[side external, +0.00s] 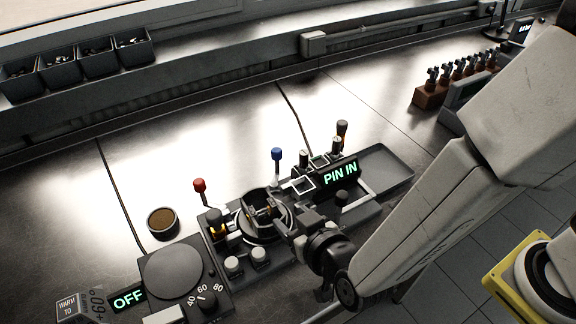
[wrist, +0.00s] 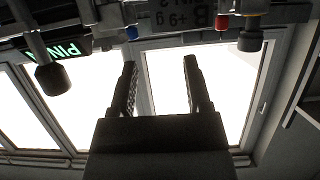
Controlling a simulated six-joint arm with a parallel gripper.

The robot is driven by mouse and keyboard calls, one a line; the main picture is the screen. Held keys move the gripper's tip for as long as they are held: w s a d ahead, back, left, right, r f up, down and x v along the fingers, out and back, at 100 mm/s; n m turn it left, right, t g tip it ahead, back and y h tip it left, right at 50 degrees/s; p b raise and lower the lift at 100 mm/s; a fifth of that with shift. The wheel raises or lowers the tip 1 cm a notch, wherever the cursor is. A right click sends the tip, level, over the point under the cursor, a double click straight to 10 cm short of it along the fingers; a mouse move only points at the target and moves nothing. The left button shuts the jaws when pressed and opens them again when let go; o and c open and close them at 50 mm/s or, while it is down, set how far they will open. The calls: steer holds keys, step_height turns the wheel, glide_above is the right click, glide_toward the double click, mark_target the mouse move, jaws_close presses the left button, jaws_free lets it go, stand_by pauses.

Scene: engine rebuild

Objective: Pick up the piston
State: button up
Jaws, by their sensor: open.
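In the side view, my gripper (side external: 264,211) is low over the round nest (side external: 243,229) of the dark fixture. Its two fingers are apart in the wrist view (wrist: 159,65), and only bright window shows between them. I cannot clearly make out the piston in either view. The dark shape inside the ring is partly hidden by my gripper, so I cannot tell whether it is the piston. The lit sign (side external: 341,173) on the fixture reads "PIN IN"; part of it shows in the wrist view (wrist: 66,49).
Red (side external: 199,186) and blue (side external: 277,154) knobbed levers stand beside the nest. A hot plate (side external: 172,270) with an "OFF" display and a round tin (side external: 163,222) sit at left. An empty grey tray (side external: 386,168) is at right. The bench behind is mostly clear.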

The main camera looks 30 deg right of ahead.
mark_target(273, 202)
steer(key=shift+w, duration=0.1)
steer(key=shift+x, duration=1.25)
steer(key=shift+x, duration=2.6)
steer(key=shift+f, duration=0.1)
jaws_close()
steer(key=shift+a, duration=0.1)
